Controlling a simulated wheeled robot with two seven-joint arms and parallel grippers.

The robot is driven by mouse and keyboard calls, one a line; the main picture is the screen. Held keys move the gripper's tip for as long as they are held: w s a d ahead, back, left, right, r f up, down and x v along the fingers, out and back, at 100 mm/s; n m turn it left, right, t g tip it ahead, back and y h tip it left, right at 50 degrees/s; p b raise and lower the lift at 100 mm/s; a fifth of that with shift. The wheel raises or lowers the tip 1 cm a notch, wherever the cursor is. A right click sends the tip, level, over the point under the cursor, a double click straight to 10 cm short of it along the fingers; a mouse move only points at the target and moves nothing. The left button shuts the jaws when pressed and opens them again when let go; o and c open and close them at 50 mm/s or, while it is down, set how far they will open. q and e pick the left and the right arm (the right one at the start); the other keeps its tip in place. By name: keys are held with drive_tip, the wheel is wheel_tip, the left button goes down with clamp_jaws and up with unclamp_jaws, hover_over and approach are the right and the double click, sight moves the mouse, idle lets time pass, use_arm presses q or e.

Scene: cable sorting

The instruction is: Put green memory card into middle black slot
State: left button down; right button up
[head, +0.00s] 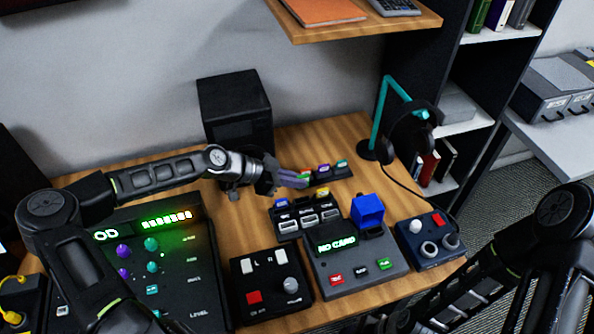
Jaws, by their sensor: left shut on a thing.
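My left gripper (291,178) reaches in from the left and is shut at the near left end of a small black card rack (334,177). A bit of green, the green memory card (305,177), shows at its fingertips, with a bit of orange just behind. The card is mostly hidden by the fingers, and I cannot tell whether it still touches the rack. A black slot unit (290,226) with labelled slots stands in front. A blue card (282,202) is at its left slot and a yellow card (323,192) at its right; the middle slot shows no card.
Purple (323,168) and teal (341,163) cards stand in the rack. A reader reading "NO CARD" (337,244) carries a blue block (367,210). A headphone stand (379,120) is at right, a black box (234,107) behind. My right arm crosses the lower right; its fingertips are not visible.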

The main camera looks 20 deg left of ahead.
use_arm(q)
drive_tip(key=shift+f+b, duration=1.15)
drive_tip(key=shift+f, duration=1.25)
drive_tip(key=shift+s+f+b, duration=0.1)
drive_tip(key=shift+f+b, duration=0.1)
drive_tip(key=shift+b, duration=0.35)
drive_tip(key=shift+f, duration=0.1)
drive_tip(key=shift+b, duration=0.3)
idle(0.6)
drive_tip(key=shift+f+b, duration=0.25)
drive_tip(key=shift+b, duration=0.25)
drive_tip(key=shift+f+b, duration=0.3)
drive_tip(key=shift+b, duration=0.05)
